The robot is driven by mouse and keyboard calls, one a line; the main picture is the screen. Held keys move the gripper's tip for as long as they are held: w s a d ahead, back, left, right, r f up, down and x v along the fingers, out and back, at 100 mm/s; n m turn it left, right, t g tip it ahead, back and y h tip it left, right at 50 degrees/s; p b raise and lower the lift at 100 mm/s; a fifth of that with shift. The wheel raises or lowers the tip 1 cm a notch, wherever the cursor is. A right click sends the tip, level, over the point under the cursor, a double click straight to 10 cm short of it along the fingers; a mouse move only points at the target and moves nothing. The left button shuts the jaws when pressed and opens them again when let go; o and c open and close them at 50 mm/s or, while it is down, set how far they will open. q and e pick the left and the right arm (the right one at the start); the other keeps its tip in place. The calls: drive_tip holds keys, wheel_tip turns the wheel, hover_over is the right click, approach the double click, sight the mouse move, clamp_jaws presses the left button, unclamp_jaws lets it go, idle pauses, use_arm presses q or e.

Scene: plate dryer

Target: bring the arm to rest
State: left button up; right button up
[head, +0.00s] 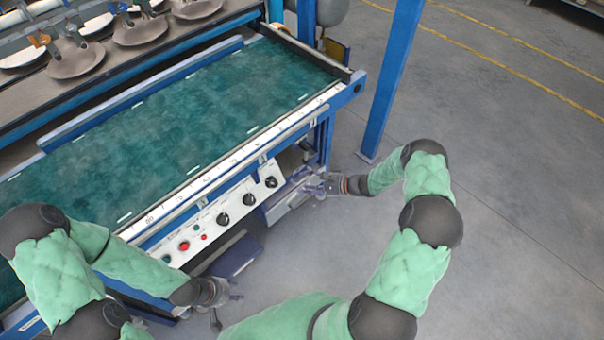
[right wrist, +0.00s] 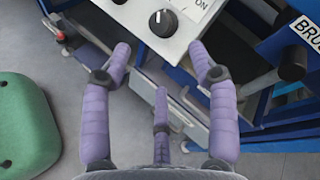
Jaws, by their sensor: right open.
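My right gripper (head: 312,190) is beside the front right end of the machine, below its control panel (head: 223,215). In the right wrist view my right gripper (right wrist: 163,75) has its purple fingers spread, with nothing held between them. A panel corner with a black knob (right wrist: 163,22) lies beyond the fingertips. My left gripper (head: 228,292) is low at the front left, below the panel; its fingers are small and blurred, so its opening is unclear.
The green conveyor belt (head: 190,120) fills the machine's top. Several plates (head: 76,60) hang on a rack behind it. A blue post (head: 391,80) stands at the right. Grey floor (head: 500,200) is clear to the right.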

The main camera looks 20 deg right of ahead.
drive_tip(key=shift+a, duration=0.1)
drive_tip(key=s+a+f+n+g+h, duration=0.2)
drive_tip(key=s+a+f+n+g, duration=0.15)
drive_tip(key=s+a+g, duration=0.35)
drive_tip(key=s+a+f+n+g+h, duration=0.15)
drive_tip(key=s+a+f, duration=0.3)
drive_tip(key=s, duration=0.45)
drive_tip(key=s+a+r+n+h, duration=0.3)
drive_tip(key=s+a+r+n, duration=0.1)
drive_tip(key=s+n, duration=0.4)
drive_tip(key=shift+s+a+n+h, duration=0.25)
drive_tip(key=shift+a+n+h, duration=0.1)
drive_tip(key=shift+a, duration=0.45)
drive_tip(key=shift+s, duration=0.1)
